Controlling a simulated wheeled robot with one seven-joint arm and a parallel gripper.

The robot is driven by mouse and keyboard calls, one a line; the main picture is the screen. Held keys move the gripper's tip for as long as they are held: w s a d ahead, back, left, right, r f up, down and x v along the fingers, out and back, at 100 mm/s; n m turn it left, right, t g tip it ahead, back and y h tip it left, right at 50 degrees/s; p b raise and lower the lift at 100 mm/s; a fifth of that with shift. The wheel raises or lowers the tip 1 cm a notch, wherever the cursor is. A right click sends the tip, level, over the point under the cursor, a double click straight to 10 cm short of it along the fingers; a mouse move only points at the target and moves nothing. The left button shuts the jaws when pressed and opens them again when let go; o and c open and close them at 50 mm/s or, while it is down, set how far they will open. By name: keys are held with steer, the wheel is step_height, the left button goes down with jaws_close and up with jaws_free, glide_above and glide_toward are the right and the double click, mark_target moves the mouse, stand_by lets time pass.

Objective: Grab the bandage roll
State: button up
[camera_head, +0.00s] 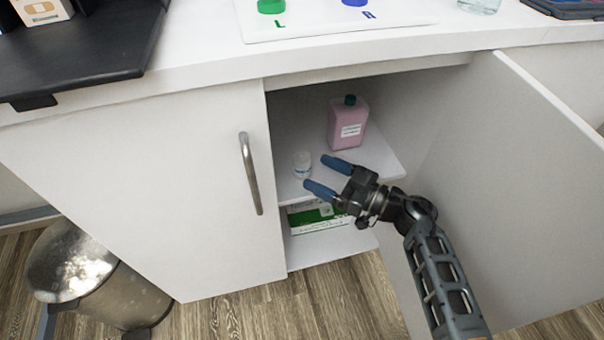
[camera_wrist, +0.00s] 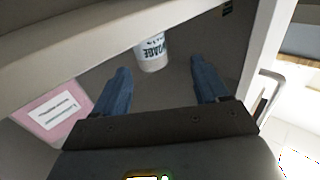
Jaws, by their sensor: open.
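The bandage roll (camera_head: 303,164) is a small white cylinder standing on the upper shelf inside the open cabinet. In the wrist view the roll (camera_wrist: 152,54) shows part of its dark lettering and lies just beyond and between my fingertips. My gripper (camera_head: 316,173) is open, with its two blue fingers pointing left toward the roll. The gripper also shows in the wrist view (camera_wrist: 161,78), with nothing between its fingers. The fingers look short of the roll; I cannot tell the exact gap.
A pink bottle (camera_head: 348,124) with a dark cap stands behind on the same shelf (camera_head: 375,160). A green and white box (camera_head: 318,217) lies on the lower shelf. The right cabinet door (camera_head: 500,190) is open, the left door (camera_head: 160,190) shut. A metal bin (camera_head: 95,280) stands at left.

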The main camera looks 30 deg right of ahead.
mark_target(296, 159)
steer(key=shift+w+d+f, duration=0.15)
steer(key=shift+w+f, duration=0.25)
steer(key=shift+w, duration=0.2)
steer(key=b+x, duration=0.4)
steer(key=x, duration=0.3)
steer(key=shift+w+r, duration=0.1)
steer(key=shift+w, duration=0.15)
steer(key=c, duration=1)
